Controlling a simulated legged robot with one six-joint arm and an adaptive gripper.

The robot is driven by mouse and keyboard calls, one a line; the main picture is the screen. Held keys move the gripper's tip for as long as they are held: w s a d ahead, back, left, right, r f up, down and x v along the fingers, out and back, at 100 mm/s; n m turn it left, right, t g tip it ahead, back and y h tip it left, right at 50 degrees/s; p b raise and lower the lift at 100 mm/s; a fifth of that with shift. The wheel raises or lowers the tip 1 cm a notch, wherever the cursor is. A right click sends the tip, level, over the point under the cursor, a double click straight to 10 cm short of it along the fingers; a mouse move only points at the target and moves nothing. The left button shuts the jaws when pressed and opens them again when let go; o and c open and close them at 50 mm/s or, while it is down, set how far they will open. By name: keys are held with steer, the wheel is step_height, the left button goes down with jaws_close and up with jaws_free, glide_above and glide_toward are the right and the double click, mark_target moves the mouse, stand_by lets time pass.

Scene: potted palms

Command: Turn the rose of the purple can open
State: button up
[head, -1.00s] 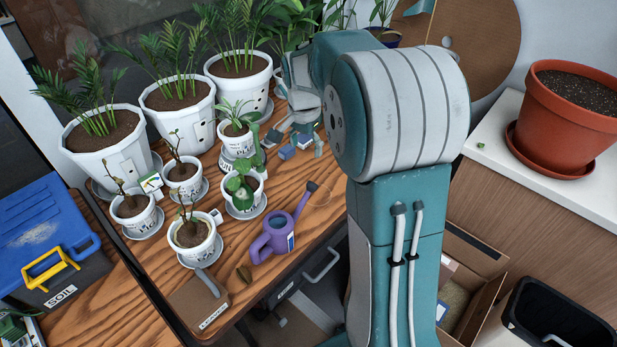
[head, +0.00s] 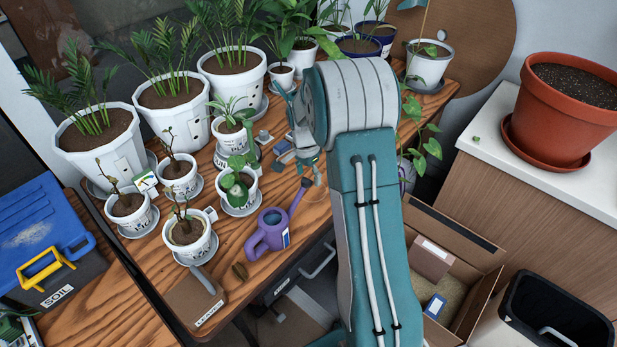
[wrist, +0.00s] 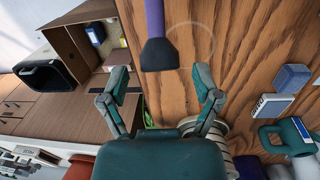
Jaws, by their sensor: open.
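The purple can (head: 268,234) stands near the front edge of the wooden table in the head view, its spout pointing up and right. Its dark grey rose (head: 306,182) is at the spout's end, just below my gripper (head: 302,165). In the wrist view the rose (wrist: 159,54) comes down from the top centre on the purple spout (wrist: 154,18). My gripper (wrist: 161,77) is open and empty there, one finger on each side and the rose just beyond the fingertips, apart from both. I cannot tell how the rose is turned.
Small white pots (head: 190,238) with seedlings stand left of the can. A cardboard box (head: 470,250) stands right of my arm. Bare wood surrounds the rose.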

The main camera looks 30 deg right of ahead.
steer(key=shift+f, duration=0.45)
steer(key=shift+a, duration=0.1)
jaws_close()
